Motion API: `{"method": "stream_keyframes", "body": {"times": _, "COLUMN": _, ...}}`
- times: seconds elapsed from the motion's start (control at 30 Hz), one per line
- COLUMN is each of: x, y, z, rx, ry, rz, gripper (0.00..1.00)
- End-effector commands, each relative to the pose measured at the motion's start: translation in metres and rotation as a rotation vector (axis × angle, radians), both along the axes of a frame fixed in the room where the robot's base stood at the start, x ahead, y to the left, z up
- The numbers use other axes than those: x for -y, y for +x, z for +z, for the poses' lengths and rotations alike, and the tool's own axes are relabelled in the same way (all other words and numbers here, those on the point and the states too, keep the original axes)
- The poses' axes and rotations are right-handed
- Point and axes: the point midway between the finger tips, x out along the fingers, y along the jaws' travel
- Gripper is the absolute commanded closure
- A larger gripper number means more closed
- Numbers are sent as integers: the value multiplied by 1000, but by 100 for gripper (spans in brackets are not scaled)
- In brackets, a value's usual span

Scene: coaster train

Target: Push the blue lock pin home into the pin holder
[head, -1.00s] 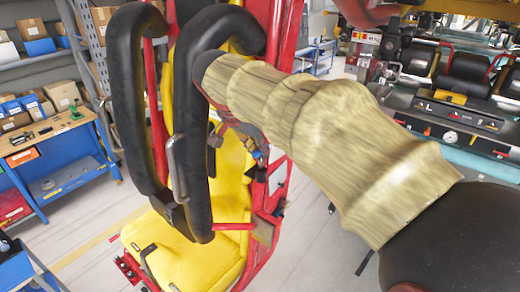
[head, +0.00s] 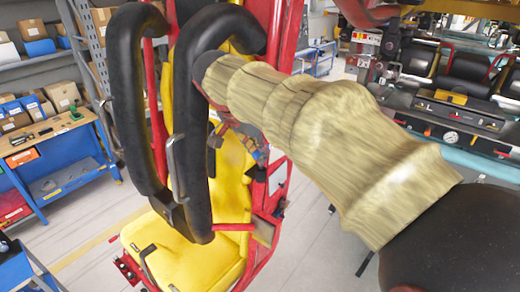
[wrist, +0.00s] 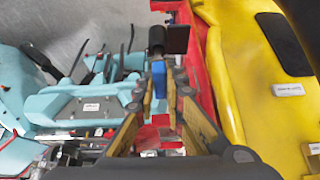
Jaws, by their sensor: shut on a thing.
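My gripper (wrist: 161,96) shows in the wrist view with its fingers shut on the blue lock pin (wrist: 158,76), a small upright blue piece between the fingertips. In the head view my gripper (head: 250,146) is small and partly hidden behind my arm, in front of the yellow seat. The pin cannot be made out clearly there.
The yellow seat (head: 190,252) with its black over-shoulder restraint (head: 190,130) and red frame (head: 285,150) is close around my arm. The seat (wrist: 240,90) fills the right of the wrist view. A blue workbench (head: 60,165) stands at the left. Floor between is clear.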

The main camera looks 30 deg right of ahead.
Motion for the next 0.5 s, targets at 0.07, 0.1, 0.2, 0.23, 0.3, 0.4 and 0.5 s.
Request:
{"method": "stream_keyframes", "body": {"times": 0.07, "x": 0, "y": 0, "z": -2, "rx": 1, "ry": 0, "rz": 0, "gripper": 100}}
{"method": "stream_keyframes", "body": {"times": 0.1, "x": 0, "y": 0, "z": -3, "rx": 1, "ry": 0, "rz": 0, "gripper": 100}}
{"method": "stream_keyframes", "body": {"times": 0.2, "x": 0, "y": 0, "z": -5, "rx": 1, "ry": 0, "rz": 0, "gripper": 100}}
{"method": "stream_keyframes", "body": {"times": 0.23, "x": 0, "y": 0, "z": -5, "rx": 1, "ry": 0, "rz": 0, "gripper": 100}}
{"method": "stream_keyframes", "body": {"times": 0.3, "x": 0, "y": 0, "z": -6, "rx": 1, "ry": 0, "rz": 0, "gripper": 100}}
{"method": "stream_keyframes", "body": {"times": 0.4, "x": 0, "y": 0, "z": -8, "rx": 1, "ry": -1, "rz": 0, "gripper": 100}}
{"method": "stream_keyframes", "body": {"times": 0.5, "x": 0, "y": 0, "z": -10, "rx": 1, "ry": 0, "rz": 0, "gripper": 100}}
